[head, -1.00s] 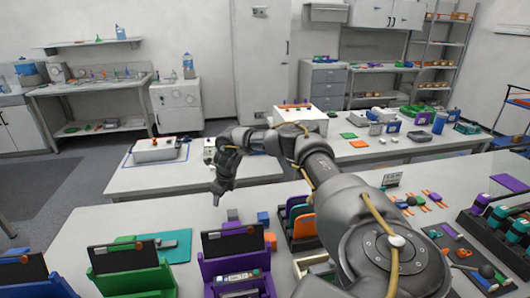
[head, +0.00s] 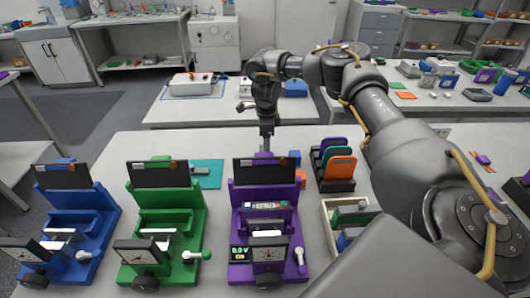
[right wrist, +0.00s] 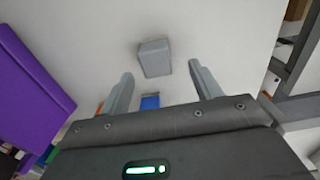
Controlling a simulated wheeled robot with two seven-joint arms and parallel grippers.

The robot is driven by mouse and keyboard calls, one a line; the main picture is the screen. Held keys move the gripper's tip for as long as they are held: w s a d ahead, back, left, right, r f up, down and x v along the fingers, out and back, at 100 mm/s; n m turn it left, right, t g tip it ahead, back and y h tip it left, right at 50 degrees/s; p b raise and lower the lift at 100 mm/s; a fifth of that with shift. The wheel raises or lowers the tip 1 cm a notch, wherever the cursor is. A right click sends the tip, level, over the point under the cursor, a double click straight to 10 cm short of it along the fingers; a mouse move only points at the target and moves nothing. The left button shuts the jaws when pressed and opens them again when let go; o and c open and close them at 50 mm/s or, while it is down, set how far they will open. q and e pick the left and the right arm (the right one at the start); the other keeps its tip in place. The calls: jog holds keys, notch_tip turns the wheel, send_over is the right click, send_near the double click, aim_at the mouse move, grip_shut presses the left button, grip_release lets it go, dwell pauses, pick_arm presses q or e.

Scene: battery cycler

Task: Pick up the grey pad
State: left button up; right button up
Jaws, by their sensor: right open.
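In the right wrist view a small grey pad (right wrist: 154,58), block-like, lies on the pale table top, just beyond and between my fingertips. My right gripper (right wrist: 161,77) is open and empty, with one finger to each side of the pad's near end and no contact visible. In the head view my right gripper (head: 266,146) points down behind the purple cycler (head: 240,222). The pad cannot be told apart from the fingers there. My left gripper is not in view.
A blue block (right wrist: 150,102) shows between my fingers. Green (head: 190,230) and blue (head: 100,215) cyclers stand left of the purple one. A rack with coloured plates (head: 337,186) stands to the right, with a tray (head: 328,222) in front. A teal mat (head: 212,174) lies behind.

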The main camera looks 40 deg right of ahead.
jog(key=shift+f, duration=0.15)
jog(key=f+p, duration=0.1)
jog(key=f, duration=0.1)
jog(key=f+p, duration=0.1)
jog(key=f, duration=0.1)
jog(key=shift+s+a+f, duration=0.15)
jog(key=shift+s+f, duration=0.05)
jog(key=shift+f, duration=0.3)
jog(key=c, duration=1.1)
